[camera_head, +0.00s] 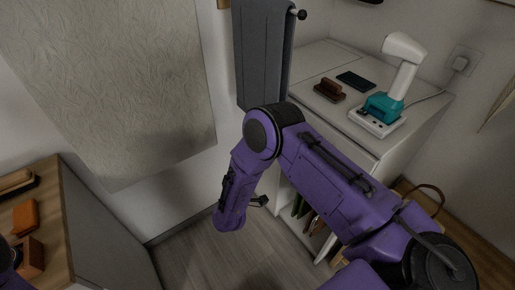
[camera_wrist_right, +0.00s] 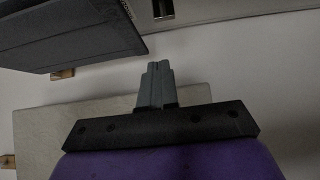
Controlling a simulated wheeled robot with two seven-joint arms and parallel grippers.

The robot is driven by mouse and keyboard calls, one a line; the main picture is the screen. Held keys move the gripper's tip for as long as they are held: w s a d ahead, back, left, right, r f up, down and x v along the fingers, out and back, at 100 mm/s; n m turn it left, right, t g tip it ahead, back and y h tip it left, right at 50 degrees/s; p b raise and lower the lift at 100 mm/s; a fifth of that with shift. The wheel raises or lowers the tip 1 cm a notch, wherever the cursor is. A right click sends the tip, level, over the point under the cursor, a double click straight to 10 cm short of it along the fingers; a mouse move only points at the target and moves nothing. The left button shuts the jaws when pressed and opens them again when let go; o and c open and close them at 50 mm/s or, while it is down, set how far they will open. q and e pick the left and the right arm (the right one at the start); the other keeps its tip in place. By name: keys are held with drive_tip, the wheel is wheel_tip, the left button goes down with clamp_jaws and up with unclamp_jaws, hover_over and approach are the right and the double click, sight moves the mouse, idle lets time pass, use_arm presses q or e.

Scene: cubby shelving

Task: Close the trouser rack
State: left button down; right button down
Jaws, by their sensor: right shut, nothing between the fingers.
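The trouser rack shows in the head view as dark grey trousers (camera_head: 263,55) hanging from a bar with a round dark knob (camera_head: 302,14) at its end. It is beside the white cubby unit, and its top is cut off by the frame. A dark grey hanging panel, probably the same trousers, shows at upper left in the right wrist view (camera_wrist_right: 75,35). My right gripper (camera_wrist_right: 157,68) is shut and empty, with its fingertips apart from that panel. In the head view my right arm covers the lower edge of the trousers. My left gripper is out of view.
A white cubby top (camera_head: 330,62) at right carries a teal and white device (camera_head: 384,107), a brown block (camera_head: 329,90) and a dark phone-like slab (camera_head: 356,81). A textured hanging (camera_head: 120,90) is on the left wall. A wooden top (camera_head: 45,215) is at lower left. Floor between is clear.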

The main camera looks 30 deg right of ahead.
drive_tip(key=w+d+p, duration=0.1)
drive_tip(key=w+d, duration=0.2)
drive_tip(key=d, duration=0.3)
drive_tip(key=shift+d, duration=0.3)
drive_tip(key=shift+w, duration=0.1)
drive_tip(key=d, duration=0.9)
drive_tip(key=shift+w+d, duration=0.35)
drive_tip(key=shift+d, duration=0.05)
